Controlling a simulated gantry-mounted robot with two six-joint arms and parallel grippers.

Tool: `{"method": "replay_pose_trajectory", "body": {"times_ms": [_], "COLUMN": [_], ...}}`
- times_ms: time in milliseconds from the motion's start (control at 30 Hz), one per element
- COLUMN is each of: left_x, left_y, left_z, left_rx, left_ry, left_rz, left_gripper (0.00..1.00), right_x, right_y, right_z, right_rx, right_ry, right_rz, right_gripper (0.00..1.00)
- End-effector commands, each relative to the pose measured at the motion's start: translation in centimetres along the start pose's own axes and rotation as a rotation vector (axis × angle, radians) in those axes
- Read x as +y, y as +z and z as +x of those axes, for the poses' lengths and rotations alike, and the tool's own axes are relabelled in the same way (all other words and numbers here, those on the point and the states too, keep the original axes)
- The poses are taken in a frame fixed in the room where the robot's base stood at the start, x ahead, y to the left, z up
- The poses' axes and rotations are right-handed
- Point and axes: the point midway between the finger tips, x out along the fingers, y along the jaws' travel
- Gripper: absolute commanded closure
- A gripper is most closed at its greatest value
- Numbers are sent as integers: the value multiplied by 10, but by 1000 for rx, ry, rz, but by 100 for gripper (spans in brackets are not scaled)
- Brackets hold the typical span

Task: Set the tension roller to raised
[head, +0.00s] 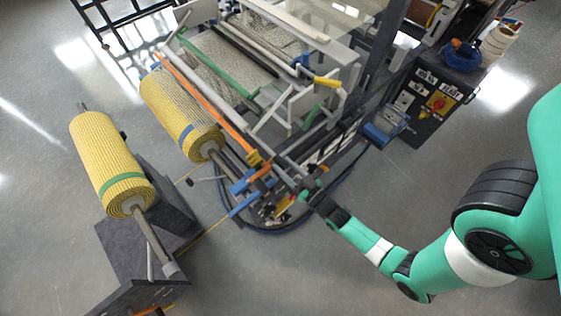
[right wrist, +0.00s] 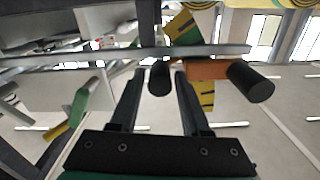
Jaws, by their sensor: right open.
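The laminating machine carries several rollers in the head view, among them a long orange bar (head: 205,102) and a green bar (head: 220,66). I cannot tell for sure which is the tension roller, or its position. My right gripper (head: 306,190) is at the machine's near right end, by a cluster of blue, orange and yellow fittings. In the right wrist view its fingers (right wrist: 158,76) are apart, with a black round-ended knob (right wrist: 160,79) between their tips. Contact cannot be told. A grey bar (right wrist: 110,54) crosses just beyond. My left gripper is out of view.
A wide yellow mesh roll (head: 183,112) sits on the machine's front. Another yellow roll (head: 108,160) rests on a dark stand (head: 130,250) at left. A control box (head: 425,105) with a red knob stands at right. An orange block (right wrist: 208,69) and black cylinder (right wrist: 250,82) lie beside the fingers.

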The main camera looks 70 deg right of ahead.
Motion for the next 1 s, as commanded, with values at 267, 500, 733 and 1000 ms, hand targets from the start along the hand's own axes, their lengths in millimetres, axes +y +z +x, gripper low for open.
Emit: {"method": "replay_pose_trajectory", "body": {"times_ms": [267, 500, 733, 1000], "left_x": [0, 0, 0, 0], "left_y": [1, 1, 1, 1], "left_z": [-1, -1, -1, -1], "left_rx": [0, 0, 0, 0], "left_ry": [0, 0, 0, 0], "left_rz": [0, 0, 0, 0], "left_gripper": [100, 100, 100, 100], "right_x": [0, 0, 0, 0], "right_y": [1, 1, 0, 0], "right_z": [24, 24, 24, 24], "right_rx": [-1, -1, -1, -1], "right_ry": [0, 0, 0, 0], "right_rz": [0, 0, 0, 0], "right_gripper": [53, 62, 100, 100]}}
